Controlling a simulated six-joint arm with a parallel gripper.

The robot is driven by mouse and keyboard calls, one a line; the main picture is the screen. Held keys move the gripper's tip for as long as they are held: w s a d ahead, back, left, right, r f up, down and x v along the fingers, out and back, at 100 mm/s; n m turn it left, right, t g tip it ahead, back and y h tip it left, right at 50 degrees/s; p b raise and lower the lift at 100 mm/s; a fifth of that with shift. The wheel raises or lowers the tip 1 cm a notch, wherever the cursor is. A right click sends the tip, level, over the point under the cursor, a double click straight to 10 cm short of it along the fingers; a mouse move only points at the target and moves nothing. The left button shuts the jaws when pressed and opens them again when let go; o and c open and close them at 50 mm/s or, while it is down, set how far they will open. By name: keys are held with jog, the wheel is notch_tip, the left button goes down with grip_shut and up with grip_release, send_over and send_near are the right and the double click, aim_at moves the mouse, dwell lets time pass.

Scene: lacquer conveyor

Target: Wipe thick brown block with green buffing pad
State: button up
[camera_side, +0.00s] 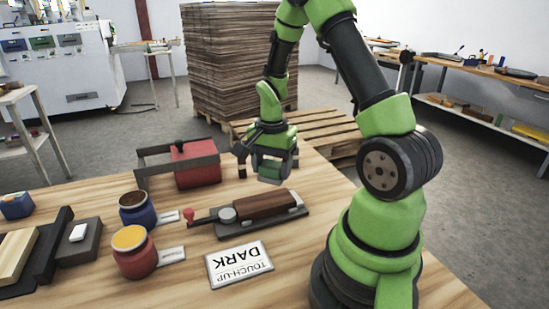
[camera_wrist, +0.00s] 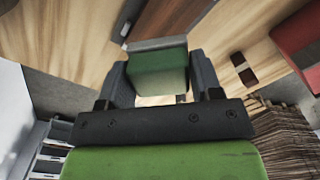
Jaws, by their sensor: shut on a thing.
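My gripper (camera_side: 274,163) is shut on the green buffing pad (camera_side: 271,169), a green block with a grey face on its lower end. In the wrist view the pad (camera_wrist: 158,74) sits between both fingers. The thick brown block (camera_side: 266,205) lies lengthwise in a dark grey clamp fixture (camera_side: 290,217) with a red-knobbed lever. The pad is held above the table, behind the brown block and apart from it. Part of the brown block (camera_wrist: 168,18) also shows at the top of the wrist view.
A red block (camera_side: 195,172) under a dark bracket stands left of my gripper. A small dark piece with a light band (camera_side: 242,166) is close by. Blue (camera_side: 138,214) and red (camera_side: 134,262) pots and a "TOUCH-UP DARK" card (camera_side: 239,264) lie nearer. A light wood strip (camera_side: 14,256) sits far left.

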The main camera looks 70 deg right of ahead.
aim_at(272, 180)
jog(key=shift+f, duration=2)
notch_tip(272, 180, down, 2)
jog(key=shift+a+f, duration=0.1)
jog(key=shift+w+a, duration=0.55)
jog(key=shift+w, duration=0.15)
jog(key=shift+c, duration=0.3)
jog(key=shift+w+a, duration=0.45)
jog(key=shift+s+d, duration=1.05)
jog(key=shift+d+r, duration=0.1)
jog(key=shift+r, duration=0.1)
jog(key=shift+s+r, duration=0.1)
jog(key=shift+r, duration=3.95)
